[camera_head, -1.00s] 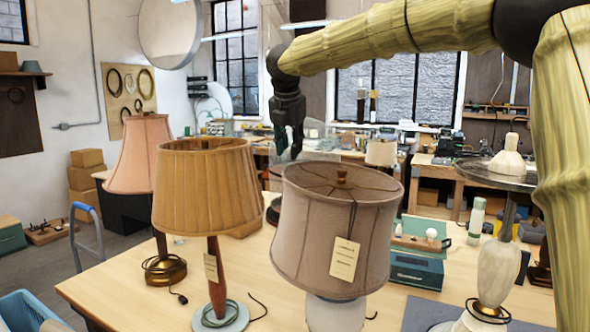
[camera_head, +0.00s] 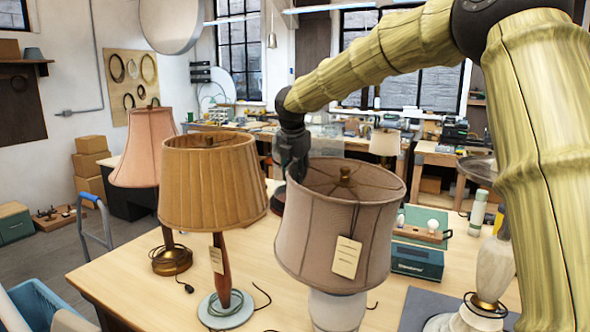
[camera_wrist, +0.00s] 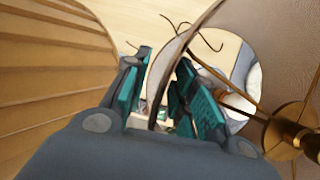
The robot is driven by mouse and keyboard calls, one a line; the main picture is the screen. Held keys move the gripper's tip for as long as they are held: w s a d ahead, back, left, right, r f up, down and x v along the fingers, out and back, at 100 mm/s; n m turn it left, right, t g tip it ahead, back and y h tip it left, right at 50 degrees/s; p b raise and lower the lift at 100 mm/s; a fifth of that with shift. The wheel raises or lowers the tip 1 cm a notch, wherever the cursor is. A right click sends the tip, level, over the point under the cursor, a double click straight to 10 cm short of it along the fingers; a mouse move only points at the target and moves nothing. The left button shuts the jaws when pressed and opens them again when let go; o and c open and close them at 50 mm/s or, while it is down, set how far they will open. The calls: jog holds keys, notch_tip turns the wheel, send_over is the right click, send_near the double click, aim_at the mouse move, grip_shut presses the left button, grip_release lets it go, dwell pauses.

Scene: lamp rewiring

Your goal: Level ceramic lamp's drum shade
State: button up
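The ceramic lamp's drum shade (camera_head: 320,228) is mauve-grey, carries a paper tag (camera_head: 347,257), and sits tilted, lower on its right side. Its white ceramic body (camera_head: 337,311) shows below. My gripper (camera_head: 296,172) is at the shade's upper left rim, its tips partly hidden there. In the wrist view my gripper (camera_wrist: 165,95) has its green-padded fingers apart, one on each side of the shade's rim (camera_wrist: 178,48). A gap shows beside the rim; contact is unclear. The brass finial (camera_wrist: 305,143) is at the right of that view.
A pleated tan shade (camera_head: 208,185) stands close on the left of my gripper and fills the wrist view's left side. A pink-shaded lamp (camera_head: 145,150) is farther left. A green case (camera_head: 417,262) and a marble-like lamp base (camera_head: 490,265) stand right.

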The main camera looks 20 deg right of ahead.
jog(key=shift+f, duration=0.2)
grip_shut()
jog(key=shift+f, duration=0.1)
